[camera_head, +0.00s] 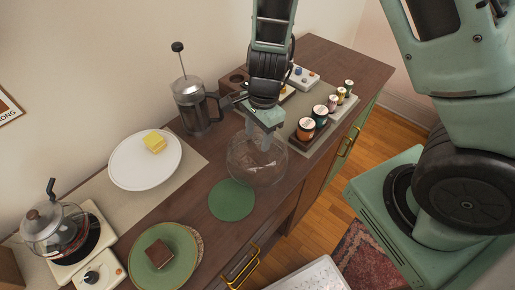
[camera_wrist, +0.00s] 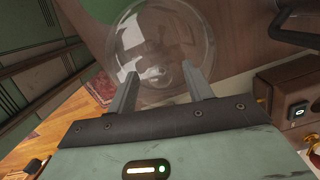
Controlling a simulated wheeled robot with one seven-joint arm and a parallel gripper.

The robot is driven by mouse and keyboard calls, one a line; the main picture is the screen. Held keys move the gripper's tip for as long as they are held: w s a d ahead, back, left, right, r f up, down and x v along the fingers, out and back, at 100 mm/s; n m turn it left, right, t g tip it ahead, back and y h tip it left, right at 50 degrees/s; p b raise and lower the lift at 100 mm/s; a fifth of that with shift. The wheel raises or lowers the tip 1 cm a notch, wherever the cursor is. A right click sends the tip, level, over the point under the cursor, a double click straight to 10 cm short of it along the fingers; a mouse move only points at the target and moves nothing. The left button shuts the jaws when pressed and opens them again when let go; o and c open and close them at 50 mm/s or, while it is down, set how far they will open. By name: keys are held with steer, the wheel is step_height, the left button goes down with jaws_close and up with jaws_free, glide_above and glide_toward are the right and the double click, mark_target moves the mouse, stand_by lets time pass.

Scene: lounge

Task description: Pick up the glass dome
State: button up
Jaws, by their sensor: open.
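The glass dome (camera_head: 256,164) is clear and stands on the wooden counter, just behind and right of a round green mat (camera_head: 232,201). In the wrist view the dome (camera_wrist: 150,40) fills the upper middle, with a knob-like spot near its centre. My gripper (camera_head: 265,140) points down at the top of the dome. Its two fingers (camera_wrist: 158,85) are apart, and the dome shows between and beyond them. I cannot tell whether the fingers touch the glass.
A French press (camera_head: 192,108) stands behind left of my gripper. Several small jars (camera_head: 306,129) sit to the right. A white plate with a yellow piece (camera_head: 154,141), a green plate with a brown piece (camera_head: 160,253) and a glass kettle (camera_head: 52,226) are to the left.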

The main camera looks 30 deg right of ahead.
jaws_close()
